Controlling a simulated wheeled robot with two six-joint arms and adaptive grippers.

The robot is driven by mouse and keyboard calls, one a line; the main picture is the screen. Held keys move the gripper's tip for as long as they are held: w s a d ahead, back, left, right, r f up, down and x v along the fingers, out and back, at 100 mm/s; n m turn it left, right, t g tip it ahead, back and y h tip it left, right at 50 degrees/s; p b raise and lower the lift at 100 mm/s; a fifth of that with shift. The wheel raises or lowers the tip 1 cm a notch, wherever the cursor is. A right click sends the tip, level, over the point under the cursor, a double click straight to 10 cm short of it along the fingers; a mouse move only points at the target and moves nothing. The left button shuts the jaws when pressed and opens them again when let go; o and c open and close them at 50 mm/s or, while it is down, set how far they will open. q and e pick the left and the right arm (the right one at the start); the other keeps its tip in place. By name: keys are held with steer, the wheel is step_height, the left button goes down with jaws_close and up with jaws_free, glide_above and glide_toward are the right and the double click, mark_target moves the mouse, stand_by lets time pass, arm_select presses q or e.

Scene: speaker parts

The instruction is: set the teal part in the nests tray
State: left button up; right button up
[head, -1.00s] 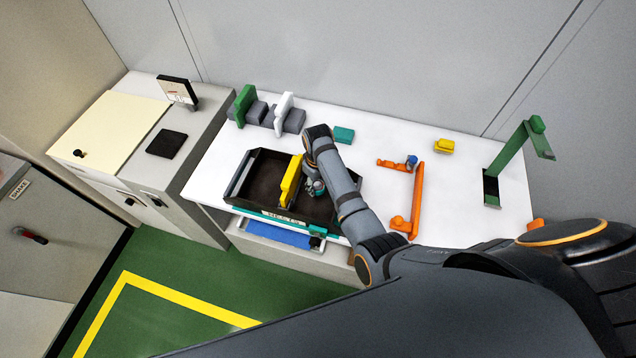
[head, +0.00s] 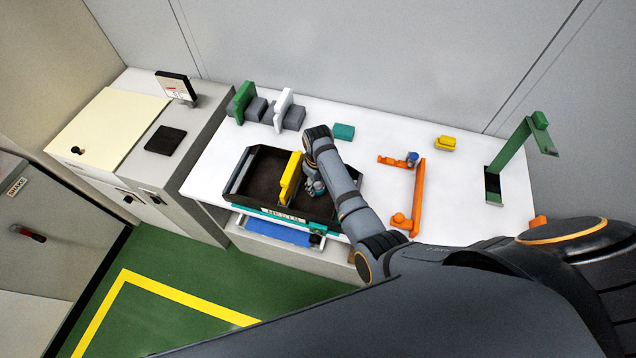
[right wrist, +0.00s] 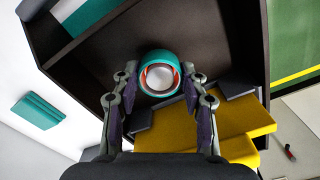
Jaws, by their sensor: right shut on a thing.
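The teal part (right wrist: 159,74) is a round ring, pale and red inside, seen in the right wrist view. My right gripper (right wrist: 160,82) is shut on it, with a finger on each side. In the head view this gripper (head: 314,187) is inside the dark nests tray (head: 239,174), right of an upright yellow piece (head: 291,178). The teal part is mostly hidden there by the gripper. I cannot tell whether it touches the tray floor. My left gripper is not in view.
The yellow piece stands close beside the gripper, also in the right wrist view (right wrist: 190,125). A teal block (head: 344,132) lies behind the tray. Green and white stands (head: 284,108) are at back left. An orange frame (head: 418,190) and green post (head: 510,150) stand right.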

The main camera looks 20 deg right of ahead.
steer(key=shift+f+b, duration=0.65)
steer(key=shift+f, duration=0.5)
steer(key=o, duration=1.5)
steer(key=shift+c, duration=0.2)
step_height(320, 180, up, 8)
steer(key=shift+f, duration=0.25)
